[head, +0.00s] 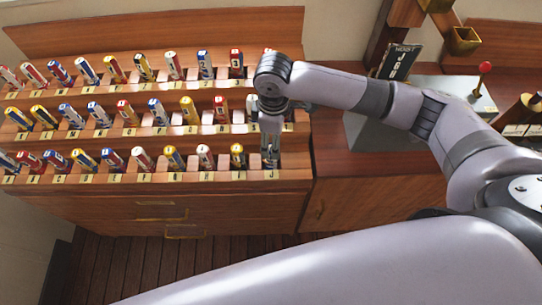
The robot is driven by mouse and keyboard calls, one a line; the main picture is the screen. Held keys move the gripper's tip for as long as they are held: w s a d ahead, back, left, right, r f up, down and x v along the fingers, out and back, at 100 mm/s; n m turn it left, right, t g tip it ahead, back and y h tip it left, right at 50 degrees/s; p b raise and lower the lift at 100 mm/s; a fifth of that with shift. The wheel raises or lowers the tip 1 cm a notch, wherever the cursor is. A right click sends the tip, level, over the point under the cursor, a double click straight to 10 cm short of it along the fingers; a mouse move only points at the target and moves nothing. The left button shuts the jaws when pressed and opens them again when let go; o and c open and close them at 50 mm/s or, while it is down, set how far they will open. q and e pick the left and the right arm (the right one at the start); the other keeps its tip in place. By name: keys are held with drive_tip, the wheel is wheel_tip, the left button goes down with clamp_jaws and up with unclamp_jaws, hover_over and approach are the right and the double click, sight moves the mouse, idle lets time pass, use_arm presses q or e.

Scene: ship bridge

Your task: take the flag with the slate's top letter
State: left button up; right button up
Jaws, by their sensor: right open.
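A dark slate (399,62) headed HOIST stands on the grey stand at the back right. Its top letter looks like J, but the writing is small and tilted. Rolled flags stand in slots in three stepped rows of a wooden rack (150,196), with small letter labels below them. My right gripper (270,162) points down at the right end of the front row, at the slot labelled J. It is open, and its fingers largely hide what stands in that slot. The flag left of it (238,156), at the label I, is yellow and dark. My left gripper is out of view.
A red-knobbed lever (485,68) rises from the grey stand (365,135) right of the rack. Neighbouring flags stand close to my right gripper. Drawers with brass handles (185,236) are below the rack, above a dark plank floor (130,265).

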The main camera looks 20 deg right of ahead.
sight(271, 147)
drive_tip(key=shift+a+f+p, duration=0.2)
drive_tip(key=shift+f+p, duration=0.2)
drive_tip(key=shift+f, duration=1.9)
clamp_jaws()
